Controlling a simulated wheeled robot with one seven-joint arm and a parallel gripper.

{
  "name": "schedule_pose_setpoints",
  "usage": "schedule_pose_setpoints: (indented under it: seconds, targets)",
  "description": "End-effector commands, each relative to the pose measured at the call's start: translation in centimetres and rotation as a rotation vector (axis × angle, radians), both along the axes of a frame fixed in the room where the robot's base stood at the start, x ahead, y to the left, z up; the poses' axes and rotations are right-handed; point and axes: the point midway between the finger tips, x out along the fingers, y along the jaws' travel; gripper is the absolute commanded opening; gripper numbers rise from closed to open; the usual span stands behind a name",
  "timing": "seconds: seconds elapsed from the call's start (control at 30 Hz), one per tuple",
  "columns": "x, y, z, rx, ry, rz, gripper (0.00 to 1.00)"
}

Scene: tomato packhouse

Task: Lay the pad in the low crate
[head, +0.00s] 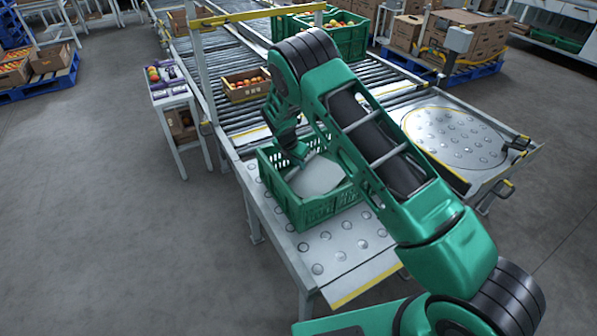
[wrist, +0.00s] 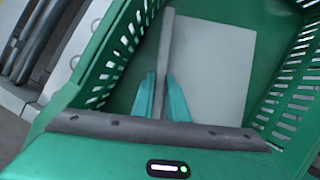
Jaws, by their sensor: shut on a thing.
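The low crate (head: 318,212) is green with slotted walls and stands on the near end of the ball-topped table. The pale grey pad (head: 320,177) is inside its walls, seen as a flat sheet; it also shows in the wrist view (wrist: 222,62). My gripper (head: 299,157) reaches down into the crate from above. In the wrist view its two teal fingers (wrist: 160,95) are shut on a darker grey upright strip that appears to be part of the pad. I cannot tell whether the pad's underside touches the crate floor.
A cardboard box of tomatoes (head: 246,88) sits on the roller conveyor (head: 225,50) behind the crate. A larger green crate (head: 350,40) of produce stands farther back. A small side stand (head: 180,98) is at left. Bare ball-topped table (head: 340,248) lies in front of the crate.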

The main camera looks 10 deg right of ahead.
Motion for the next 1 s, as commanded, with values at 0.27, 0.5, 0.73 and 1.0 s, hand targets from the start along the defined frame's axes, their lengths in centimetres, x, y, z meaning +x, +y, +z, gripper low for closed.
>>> schedule_pose_setpoints:
  seconds: [0.27,0.5,0.73,1.0]
  targets:
    - [0.0,-0.1,-3.6,-0.001,0.001,-0.001,0.00]
    - [0.0,-0.1,-3.7,-0.001,0.001,0.000,0.00]
    - [0.0,-0.1,-3.7,-0.001,0.001,0.000,0.32]
    - [-0.1,0.0,-3.3,0.000,0.000,0.000,0.32]
